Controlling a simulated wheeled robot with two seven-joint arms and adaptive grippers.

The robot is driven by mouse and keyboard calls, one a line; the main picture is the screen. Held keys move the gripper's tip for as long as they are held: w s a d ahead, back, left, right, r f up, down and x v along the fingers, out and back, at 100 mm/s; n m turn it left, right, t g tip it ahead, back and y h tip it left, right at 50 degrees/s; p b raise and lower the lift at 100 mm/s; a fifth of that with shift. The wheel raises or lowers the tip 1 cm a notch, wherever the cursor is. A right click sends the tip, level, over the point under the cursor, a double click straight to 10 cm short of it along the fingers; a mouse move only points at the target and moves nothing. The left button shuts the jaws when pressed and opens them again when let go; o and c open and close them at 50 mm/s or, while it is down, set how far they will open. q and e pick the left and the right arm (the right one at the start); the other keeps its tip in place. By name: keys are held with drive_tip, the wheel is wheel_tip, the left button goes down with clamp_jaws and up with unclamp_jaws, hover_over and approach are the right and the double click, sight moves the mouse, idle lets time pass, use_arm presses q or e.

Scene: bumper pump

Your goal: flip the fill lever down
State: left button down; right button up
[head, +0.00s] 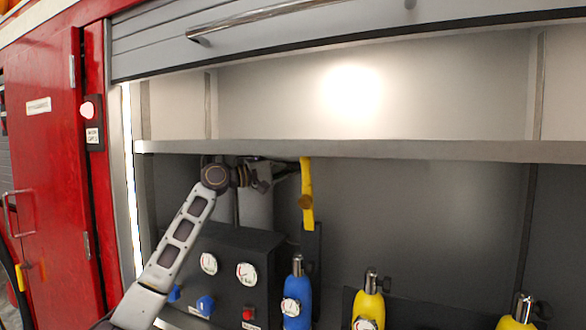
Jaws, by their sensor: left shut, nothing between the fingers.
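A yellow lever (308,182), likely the fill lever, stands almost vertical just under the shelf, with a brownish round spot partway along it. Its lower end meets a dark upright bracket (311,252). My left arm reaches up from the lower left, and my left gripper (289,170) is beside the upper part of the lever, on its left. The gripper is shut and empty. It is dark against a dark background, so I cannot tell whether it touches the lever. My right gripper is out of view.
A dark panel (262,297) with gauges, blue knobs and a red button stands below the gripper. A blue cylinder (297,304) and yellow cylinders (368,308) stand to its right. The grey shelf edge (420,150) runs close above. A red door (50,170) is at left.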

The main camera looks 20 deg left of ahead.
use_arm(q)
drive_tip(key=shift+s+d+f, duration=0.1)
drive_tip(key=shift+s+d, duration=0.2)
drive_tip(key=shift+s, duration=0.35)
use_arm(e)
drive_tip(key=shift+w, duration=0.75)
use_arm(q)
drive_tip(key=shift+s+f+b, duration=0.1)
drive_tip(key=shift+s+b, duration=0.3)
drive_tip(key=shift+b, duration=0.1)
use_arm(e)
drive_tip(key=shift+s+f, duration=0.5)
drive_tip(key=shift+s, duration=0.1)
